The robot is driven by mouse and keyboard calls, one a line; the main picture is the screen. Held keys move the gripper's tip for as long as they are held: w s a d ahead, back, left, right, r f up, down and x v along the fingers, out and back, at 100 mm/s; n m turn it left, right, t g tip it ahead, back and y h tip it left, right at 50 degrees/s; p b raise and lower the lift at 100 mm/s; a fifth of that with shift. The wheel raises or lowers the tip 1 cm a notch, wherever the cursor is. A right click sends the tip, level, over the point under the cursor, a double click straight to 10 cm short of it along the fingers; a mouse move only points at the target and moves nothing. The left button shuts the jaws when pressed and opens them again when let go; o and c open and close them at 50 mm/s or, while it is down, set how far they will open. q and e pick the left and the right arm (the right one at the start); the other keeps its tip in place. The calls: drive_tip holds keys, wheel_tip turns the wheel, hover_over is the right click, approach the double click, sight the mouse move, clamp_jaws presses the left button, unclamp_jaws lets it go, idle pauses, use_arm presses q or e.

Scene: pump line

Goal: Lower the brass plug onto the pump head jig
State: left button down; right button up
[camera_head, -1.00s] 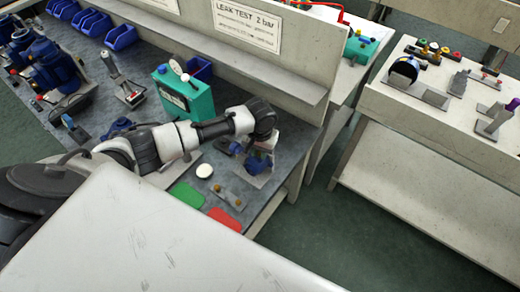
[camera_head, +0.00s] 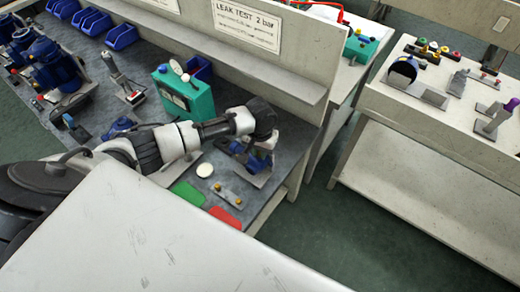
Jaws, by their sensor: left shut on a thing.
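My left arm reaches in from the left across the grey bench, and its wrist bends down at the bench's right end. My left gripper (camera_head: 262,157) is shut at the blue pump head on its grey jig plate (camera_head: 259,180). The brass plug cannot be made out between the fingers; the gripper and wrist hide it, and I cannot tell whether it touches the pump head. Two small brass-coloured pieces sit on a grey strip (camera_head: 230,192) in front of the jig. My right gripper is not in view.
A green tester box (camera_head: 184,92) stands behind my forearm. A white round disc (camera_head: 205,170), a green mat (camera_head: 188,194) and a red mat (camera_head: 225,217) lie near the bench's front edge. Blue pumps (camera_head: 53,68) stand at left. A pale table (camera_head: 440,125) is across the aisle.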

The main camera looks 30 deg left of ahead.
use_arm(q)
drive_tip(key=shift+f, duration=0.2)
drive_tip(key=c, duration=1)
unclamp_jaws()
drive_tip(key=shift+o, duration=0.6)
drive_tip(key=o, duration=0.9)
wheel_tip(320, 180, up, 9)
drive_tip(key=p, duration=0.9)
drive_tip(key=shift+p, duration=0.4)
